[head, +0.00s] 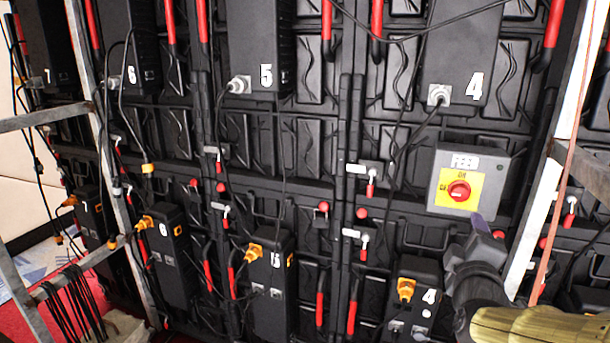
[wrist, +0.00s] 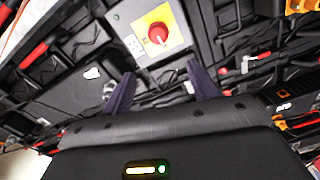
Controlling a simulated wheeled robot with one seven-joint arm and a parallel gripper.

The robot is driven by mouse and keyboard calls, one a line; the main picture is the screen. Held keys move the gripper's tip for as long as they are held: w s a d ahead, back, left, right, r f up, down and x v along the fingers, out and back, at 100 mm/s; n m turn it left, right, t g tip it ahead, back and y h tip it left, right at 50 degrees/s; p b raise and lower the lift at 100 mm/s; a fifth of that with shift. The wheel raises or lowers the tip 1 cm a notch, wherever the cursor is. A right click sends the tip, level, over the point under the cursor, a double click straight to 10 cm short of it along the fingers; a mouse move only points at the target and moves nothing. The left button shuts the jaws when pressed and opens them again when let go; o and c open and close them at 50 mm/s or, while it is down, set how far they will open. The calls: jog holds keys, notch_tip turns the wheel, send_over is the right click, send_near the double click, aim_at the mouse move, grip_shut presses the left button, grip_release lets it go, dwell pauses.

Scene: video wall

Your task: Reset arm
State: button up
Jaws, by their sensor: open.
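My gripper (wrist: 162,92) shows in the wrist view with its two dark purple fingers spread apart and nothing between them. In the head view my gripper (head: 480,222) is at the right, just below the grey FEED switch box (head: 491,170). The box has a yellow plate with a red rotary knob (head: 458,191) and ON and OFF marks. In the wrist view the red knob (wrist: 157,33) lies ahead of the fingers, near the top. I see a gap between fingers and knob in that view. My forearm partly hides the lower right of the wall.
The black video wall back (head: 400,150) fills the view, with numbered boxes such as box 5 (head: 258,50), red handles and hanging cables. Metal frame posts stand at the left (head: 110,170) and right (head: 555,165). Red carpet (head: 60,315) shows at lower left.

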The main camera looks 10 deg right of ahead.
jog(key=w+a+f+m+g+y, duration=0.35)
jog(key=a+f+y, duration=0.25)
jog(key=a+f, duration=0.65)
jog(key=s+a+f+m+g+y, duration=0.3)
jog(key=s+a+f+m+g, duration=0.2)
jog(key=s+a+f+g, duration=0.55)
notch_tip(320, 180, up, 16)
jog(key=w+t+p, duration=0.1)
jog(key=p, duration=1.6)
jog(key=shift+w+a, duration=0.4)
jog(key=shift+a, duration=0.05)
